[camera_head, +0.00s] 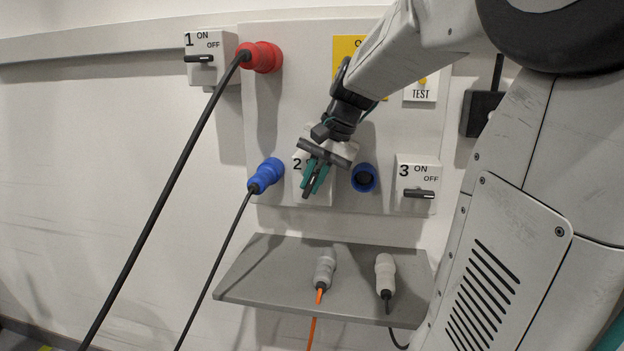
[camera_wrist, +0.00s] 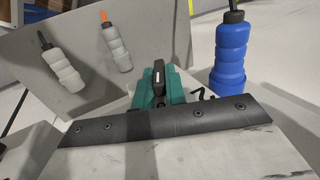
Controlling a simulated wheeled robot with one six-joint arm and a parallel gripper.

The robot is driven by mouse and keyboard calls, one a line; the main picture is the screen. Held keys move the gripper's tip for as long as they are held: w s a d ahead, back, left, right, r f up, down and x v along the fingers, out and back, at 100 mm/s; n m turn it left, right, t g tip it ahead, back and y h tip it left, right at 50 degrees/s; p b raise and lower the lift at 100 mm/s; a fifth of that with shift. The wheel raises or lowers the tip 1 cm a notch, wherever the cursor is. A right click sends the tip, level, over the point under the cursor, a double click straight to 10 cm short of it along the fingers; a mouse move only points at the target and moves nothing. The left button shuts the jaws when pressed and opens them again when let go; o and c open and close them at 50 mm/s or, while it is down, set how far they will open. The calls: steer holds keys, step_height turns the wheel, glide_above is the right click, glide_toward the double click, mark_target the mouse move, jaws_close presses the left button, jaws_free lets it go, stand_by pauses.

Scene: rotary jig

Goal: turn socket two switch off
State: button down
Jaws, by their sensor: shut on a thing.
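The socket two switch box (camera_head: 299,187), marked "2", is on the white wall panel and mostly covered by my gripper (camera_head: 313,182). In the wrist view my gripper (camera_wrist: 162,84) has its teal fingers closed on the black switch handle (camera_wrist: 158,72). The handle's dark end points out between the fingertips. The ON and OFF marks of this switch are hidden, so its position against them cannot be read. A blue plug (camera_head: 267,174) sits in the socket left of the box; it also shows in the wrist view (camera_wrist: 229,58).
Switch one (camera_head: 208,58) with a red plug (camera_head: 260,57) is at upper left. Switch three (camera_head: 417,184) and an empty blue socket (camera_head: 364,178) are to the right. Below, a grey shelf (camera_head: 245,280) bears two loose grey plugs (camera_head: 325,268). Cables hang at the left.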

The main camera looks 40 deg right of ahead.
steer(key=c, duration=1.4)
jaws_free()
steer(key=shift+c, duration=0.2)
steer(key=shift+r, duration=0.15)
steer(key=v, duration=0.7)
steer(key=shift+r, duration=0.25)
steer(key=shift+s, duration=0.2)
